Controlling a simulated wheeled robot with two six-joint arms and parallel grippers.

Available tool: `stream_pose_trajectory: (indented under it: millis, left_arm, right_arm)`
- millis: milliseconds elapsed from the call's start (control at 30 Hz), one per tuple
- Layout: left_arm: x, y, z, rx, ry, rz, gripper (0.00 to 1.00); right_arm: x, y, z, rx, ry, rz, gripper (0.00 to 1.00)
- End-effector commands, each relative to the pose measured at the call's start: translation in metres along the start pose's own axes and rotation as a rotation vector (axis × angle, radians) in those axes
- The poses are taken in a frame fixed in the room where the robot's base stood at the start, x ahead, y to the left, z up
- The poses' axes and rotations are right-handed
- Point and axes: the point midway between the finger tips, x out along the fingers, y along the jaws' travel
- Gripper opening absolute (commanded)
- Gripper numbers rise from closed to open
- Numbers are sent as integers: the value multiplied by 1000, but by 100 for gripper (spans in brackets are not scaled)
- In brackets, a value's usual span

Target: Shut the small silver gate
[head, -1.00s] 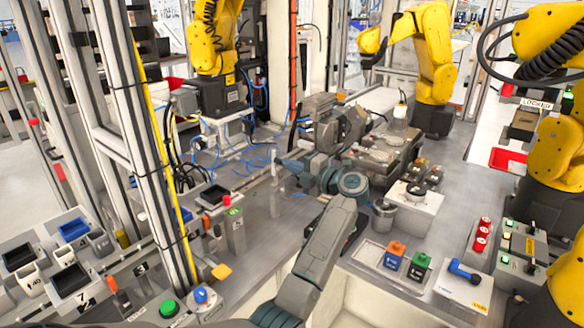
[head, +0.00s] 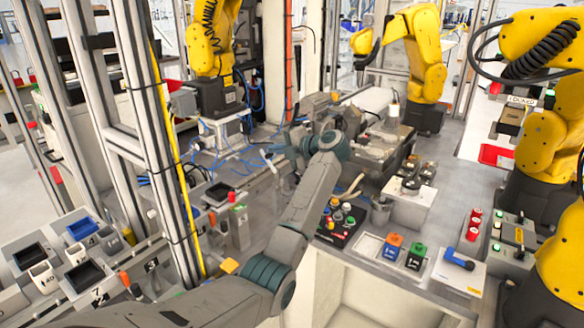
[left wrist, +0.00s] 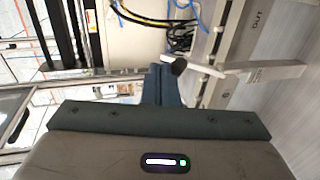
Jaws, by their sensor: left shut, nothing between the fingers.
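My left gripper (head: 268,154) is at the middle of the head view, beyond my bent left arm. It is shut and empty. In the left wrist view its closed fingertips (left wrist: 166,70) are beside the dark round end of a pale silver bar (left wrist: 262,71). I cannot tell whether they touch it. This bar may be part of the small silver gate. In the head view a thin silver upright (head: 276,180) shows just below the gripper. The rest of the gate is hard to make out, and I cannot tell how far it stands open. My right gripper is not in view.
A grey machine (head: 375,150) stands right of the gripper. A black button panel (head: 341,219) is close to my forearm. Blue cables (head: 235,155) lie loose behind. Yellow robot arms (head: 425,60) stand at the back and right. A tall aluminium frame (head: 165,150) rises at left.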

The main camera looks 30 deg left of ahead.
Motion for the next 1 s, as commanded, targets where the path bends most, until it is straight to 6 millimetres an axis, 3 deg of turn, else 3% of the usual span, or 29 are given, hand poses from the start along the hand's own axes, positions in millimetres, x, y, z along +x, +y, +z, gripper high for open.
stream_pose_trajectory:
  millis: [467, 1000]
  left_arm:
    - [36, 8, 0, 0, 1, 2, 0]
    - [38, 8, 0, -1, 0, 1, 0]
  right_arm:
    - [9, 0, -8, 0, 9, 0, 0]
    - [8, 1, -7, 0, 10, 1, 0]
